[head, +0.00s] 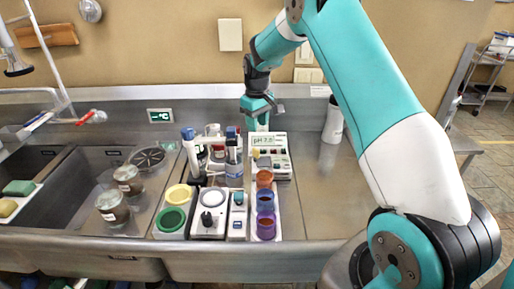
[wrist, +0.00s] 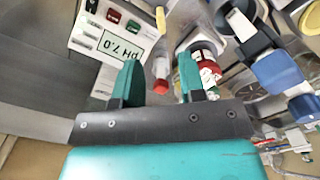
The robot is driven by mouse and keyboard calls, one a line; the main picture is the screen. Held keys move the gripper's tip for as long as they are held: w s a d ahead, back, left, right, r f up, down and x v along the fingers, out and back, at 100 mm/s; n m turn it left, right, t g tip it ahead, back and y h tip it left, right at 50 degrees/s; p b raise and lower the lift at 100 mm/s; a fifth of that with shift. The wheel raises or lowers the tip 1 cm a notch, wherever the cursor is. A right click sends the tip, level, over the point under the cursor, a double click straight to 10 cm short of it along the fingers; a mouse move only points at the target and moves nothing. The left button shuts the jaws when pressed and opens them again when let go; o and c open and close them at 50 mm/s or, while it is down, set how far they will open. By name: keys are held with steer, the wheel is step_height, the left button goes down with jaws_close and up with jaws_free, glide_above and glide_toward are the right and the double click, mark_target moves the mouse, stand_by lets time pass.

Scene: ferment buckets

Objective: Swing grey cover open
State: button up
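My gripper (head: 262,110) is above the back of the counter, behind the pH meter (head: 270,153). In the wrist view its two green fingers (wrist: 158,85) stand apart with nothing held between them. The pH meter (wrist: 112,38) shows left of the fingers, with its display reading 7.0. I cannot tell for certain which part is the grey cover.
Orange, blue and purple cups (head: 265,203) stand in front. A white bottle (head: 332,122) stands right. The counter at right is mostly clear; sinks are left.

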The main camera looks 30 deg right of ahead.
mark_target(257, 150)
step_height(257, 150, down, 11)
steer(key=p, duration=0.3)
steer(key=shift+f, duration=0.2)
jaws_close()
